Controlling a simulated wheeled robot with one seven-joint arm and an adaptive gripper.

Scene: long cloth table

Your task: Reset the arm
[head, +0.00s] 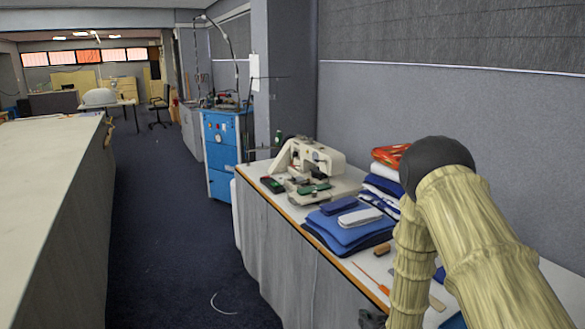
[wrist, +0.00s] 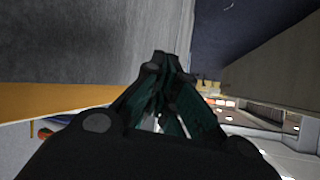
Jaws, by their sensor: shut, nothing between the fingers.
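My arm shows at the right of the head view, with pale yellow ribbed links and a black joint, raised in front of the cloth-covered table (head: 268,240). In the wrist view my gripper (wrist: 166,62) is dark with green inner parts. Its fingers come together at the tips and hold nothing. The grey table cloth (wrist: 85,45) and the orange table edge (wrist: 60,100) show left of the fingers. In the head view my gripper cannot be made out clearly; the arm's lower end runs toward the bottom edge of the picture.
On the table are a cream sewing machine (head: 308,165), folded blue cloths (head: 345,232) and a pile of folded garments (head: 384,185) close to my arm. A blue cabinet (head: 222,150) stands beyond. A long counter (head: 45,180) is at left, with clear dark floor (head: 165,220) between.

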